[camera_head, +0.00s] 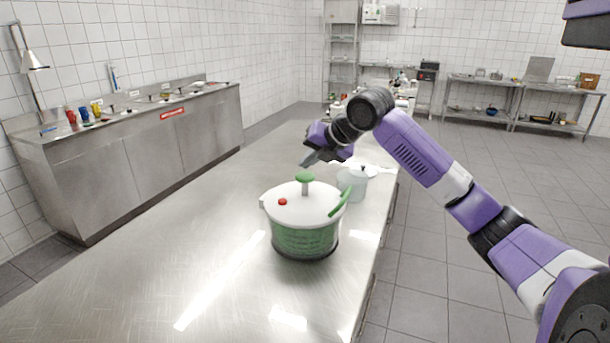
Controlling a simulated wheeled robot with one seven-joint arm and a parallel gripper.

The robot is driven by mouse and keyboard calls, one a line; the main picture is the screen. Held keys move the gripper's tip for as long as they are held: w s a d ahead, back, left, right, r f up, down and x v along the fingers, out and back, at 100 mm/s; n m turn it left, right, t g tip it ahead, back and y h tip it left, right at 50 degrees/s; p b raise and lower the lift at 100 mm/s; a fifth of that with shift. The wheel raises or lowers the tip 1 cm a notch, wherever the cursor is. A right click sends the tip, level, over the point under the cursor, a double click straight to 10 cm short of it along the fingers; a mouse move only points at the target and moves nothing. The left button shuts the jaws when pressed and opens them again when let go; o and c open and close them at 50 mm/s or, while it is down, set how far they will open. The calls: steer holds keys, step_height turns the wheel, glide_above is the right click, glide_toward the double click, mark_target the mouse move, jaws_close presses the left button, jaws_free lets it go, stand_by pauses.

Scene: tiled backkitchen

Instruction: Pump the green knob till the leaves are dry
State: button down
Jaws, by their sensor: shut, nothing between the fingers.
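A salad spinner (305,222) stands upright on the steel table, with a white lid and a clear bowl that shows green inside. A red button (283,202) and a green lever (339,203) are also on the lid. The leaves show only as green through the bowl wall. My gripper (310,160) is shut and empty, just above and behind the knob, pointing down and left. I cannot tell whether its tips touch the knob.
A translucent lidded container (354,182) stands right behind the spinner. The steel table (190,225) is clear to the left and front. A steel counter with cups and utensils (130,145) runs along the left wall. Shelving and tables stand at the back.

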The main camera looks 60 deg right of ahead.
mark_target(307, 175)
steer(key=shift+f, duration=0.1)
steer(key=shift+f+b, duration=0.3)
steer(key=shift+b, duration=0.1)
steer(key=shift+f+b, duration=1.45)
steer(key=shift+f, duration=0.4)
stand_by(1.8)
steer(key=shift+r, duration=0.15)
steer(key=shift+r+p, duration=1.25)
steer(key=shift+r, duration=0.85)
steer(key=shift+r+p, duration=1.5)
steer(key=shift+r, duration=1)
